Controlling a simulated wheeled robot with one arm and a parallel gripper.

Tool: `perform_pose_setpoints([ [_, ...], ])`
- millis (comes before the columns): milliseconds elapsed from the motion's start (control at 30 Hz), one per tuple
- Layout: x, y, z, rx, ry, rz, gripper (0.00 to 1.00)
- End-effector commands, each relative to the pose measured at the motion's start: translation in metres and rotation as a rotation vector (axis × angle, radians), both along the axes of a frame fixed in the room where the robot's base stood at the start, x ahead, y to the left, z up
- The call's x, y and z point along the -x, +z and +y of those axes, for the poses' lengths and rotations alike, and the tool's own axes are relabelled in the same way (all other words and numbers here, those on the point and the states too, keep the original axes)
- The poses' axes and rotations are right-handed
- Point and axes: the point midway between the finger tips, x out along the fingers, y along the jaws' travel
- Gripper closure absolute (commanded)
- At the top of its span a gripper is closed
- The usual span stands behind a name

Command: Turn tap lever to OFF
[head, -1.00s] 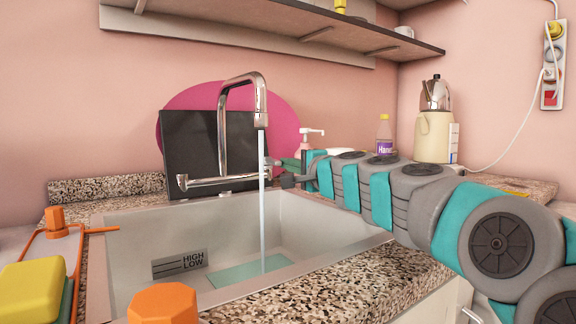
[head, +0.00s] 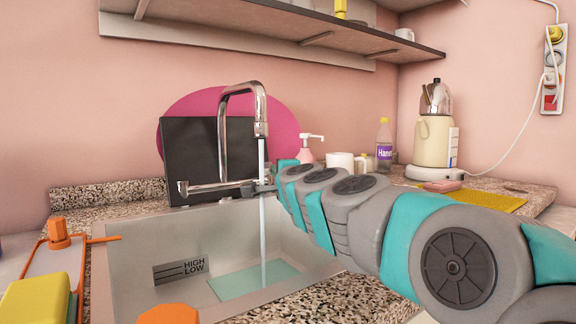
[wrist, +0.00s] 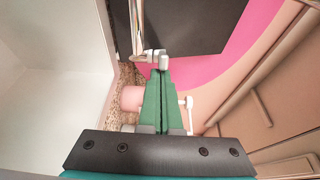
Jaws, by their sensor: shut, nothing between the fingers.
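The chrome tap (head: 224,130) stands behind the sink, its spout arched over the basin. A thin stream of water (head: 263,220) runs from it into the basin. The tap's horizontal bar (head: 205,188) lies low across its base; which part is the lever is hard to tell. My gripper (head: 250,189) is shut and empty at the right end of this bar. In the wrist view the shut green fingers of my gripper (wrist: 161,75) point at a small metal end piece of the tap (wrist: 157,56). The tips look very close to it; contact is unclear.
The sink (head: 130,250) has a HIGH/LOW mark (head: 180,267) inside. A dark panel (head: 193,145) stands close behind the tap. A soap pump (head: 307,150), white mug (head: 340,161), bottle (head: 384,145) and kettle (head: 433,135) stand right of the tap, behind my arm.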

Motion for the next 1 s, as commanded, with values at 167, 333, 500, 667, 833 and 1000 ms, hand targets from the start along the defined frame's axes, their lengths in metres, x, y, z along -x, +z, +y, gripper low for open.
perform_pose_setpoints([
  [167,0.004,0.003,0.009,0.003,-0.082,0.001,1.0],
  [333,0.005,0.003,0.011,0.003,-0.131,-0.005,1.0],
  [500,0.006,0.001,0.01,0.001,-0.144,-0.007,1.0],
  [667,0.006,0.001,0.01,0.001,-0.143,-0.007,1.0],
  [833,0.005,0.001,0.008,0.001,-0.143,-0.006,1.0],
  [1000,0.004,0.0,-0.009,-0.001,-0.144,-0.007,1.0],
])
